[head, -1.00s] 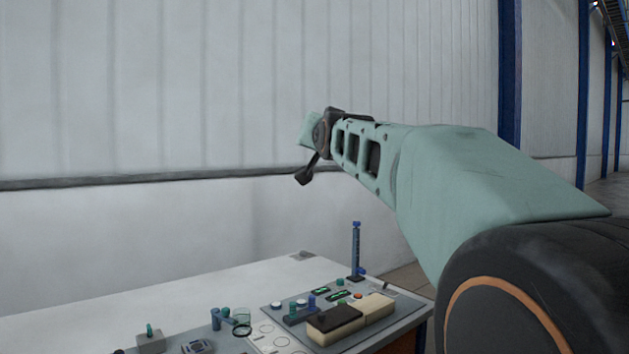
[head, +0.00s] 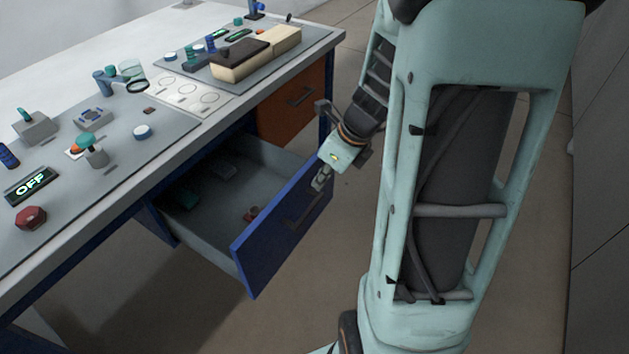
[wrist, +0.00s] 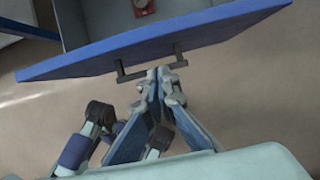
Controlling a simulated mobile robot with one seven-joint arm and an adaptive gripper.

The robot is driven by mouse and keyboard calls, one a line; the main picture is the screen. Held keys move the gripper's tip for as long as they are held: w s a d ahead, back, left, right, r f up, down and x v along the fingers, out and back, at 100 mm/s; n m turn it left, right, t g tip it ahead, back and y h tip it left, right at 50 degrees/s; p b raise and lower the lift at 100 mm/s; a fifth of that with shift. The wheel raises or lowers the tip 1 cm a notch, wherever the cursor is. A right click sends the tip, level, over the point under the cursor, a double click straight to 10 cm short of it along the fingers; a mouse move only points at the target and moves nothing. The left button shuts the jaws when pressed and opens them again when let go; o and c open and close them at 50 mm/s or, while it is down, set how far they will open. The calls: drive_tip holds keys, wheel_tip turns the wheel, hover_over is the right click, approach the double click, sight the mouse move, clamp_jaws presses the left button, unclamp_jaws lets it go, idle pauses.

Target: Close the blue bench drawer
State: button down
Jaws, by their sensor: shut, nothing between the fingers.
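The blue bench drawer (head: 285,232) is pulled well out of the bench in the head view. Its blue front with a dark bar handle (head: 305,208) faces right. Small items lie inside, among them a reddish one (head: 250,214). My gripper (head: 318,184) is shut and empty at the upper right part of the drawer front. In the wrist view, the drawer front (wrist: 215,30) runs across the top, and my shut fingertips (wrist: 164,72) are close to the handle (wrist: 148,70). I cannot tell whether they touch it.
The bench top (head: 60,75) carries an OFF display (head: 31,186), a red knob (head: 30,217), a two-tone block (head: 256,52) and other small devices. An orange drawer (head: 290,98) beyond the blue one is shut. Open floor (head: 215,320) lies below.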

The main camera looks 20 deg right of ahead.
drive_tip(key=b, duration=0.4)
hover_over(301, 206)
drive_tip(key=s+d, duration=0.2)
wheel_tip(301, 206, down, 8)
drive_tip(key=shift+w+a+f, duration=0.1)
drive_tip(key=shift+a+f, duration=0.05)
drive_tip(key=shift+a, duration=0.05)
drive_tip(key=shift+w+a+p, duration=0.1)
drive_tip(key=shift+p, duration=0.3)
